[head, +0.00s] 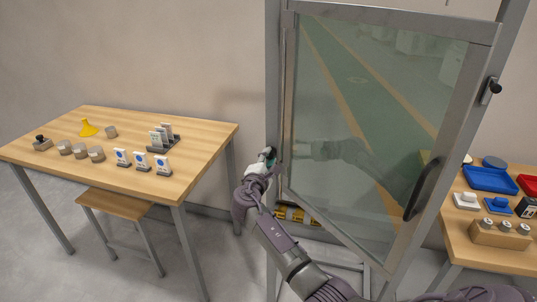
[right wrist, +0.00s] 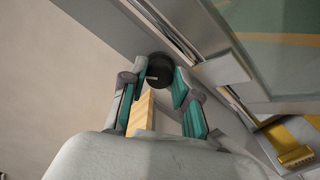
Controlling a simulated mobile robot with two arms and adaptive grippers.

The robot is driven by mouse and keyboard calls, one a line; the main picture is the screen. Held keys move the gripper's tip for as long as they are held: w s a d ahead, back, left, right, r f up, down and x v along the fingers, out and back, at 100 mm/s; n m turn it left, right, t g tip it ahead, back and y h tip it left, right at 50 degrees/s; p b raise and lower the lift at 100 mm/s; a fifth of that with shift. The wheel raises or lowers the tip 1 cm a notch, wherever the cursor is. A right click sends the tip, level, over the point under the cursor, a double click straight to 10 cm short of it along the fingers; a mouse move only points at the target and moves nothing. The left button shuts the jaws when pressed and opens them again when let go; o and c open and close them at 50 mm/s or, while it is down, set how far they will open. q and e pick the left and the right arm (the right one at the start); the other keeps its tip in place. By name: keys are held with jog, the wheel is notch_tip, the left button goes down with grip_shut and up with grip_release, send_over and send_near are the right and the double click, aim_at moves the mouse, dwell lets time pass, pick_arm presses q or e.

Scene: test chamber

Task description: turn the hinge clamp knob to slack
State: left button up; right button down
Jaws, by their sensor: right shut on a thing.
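The hinge clamp knob (right wrist: 160,68) is a round black knob with a short pale mark on its face. It sits on the grey frame post beside the glass door (head: 370,120), on the door's hinge side. My right gripper (right wrist: 155,82) is shut on the knob, with its teal finger pads at the knob's two sides. In the head view my right gripper (head: 268,156) is at the left post, about halfway up, and hides the knob. My left gripper is in neither view.
The door has a dark handle (head: 422,190); a black latch (head: 490,90) is on the right post. A wooden table (head: 205,130) with small items stands left, a stool (head: 117,203) below it. Another table (head: 455,222) with blue trays stands right. Yellow-black blocks (head: 297,214) lie low behind my arm.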

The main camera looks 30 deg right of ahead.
jog(key=shift+r+n+p, duration=0.1)
jog(key=shift+n+p, duration=1.75)
jog(key=shift+n, duration=1.45)
jog(key=c, duration=0.9)
grip_release()
jog(key=shift+w+a, duration=0.1)
jog(key=shift+o, duration=0.2)
jog(key=v, duration=1.2)
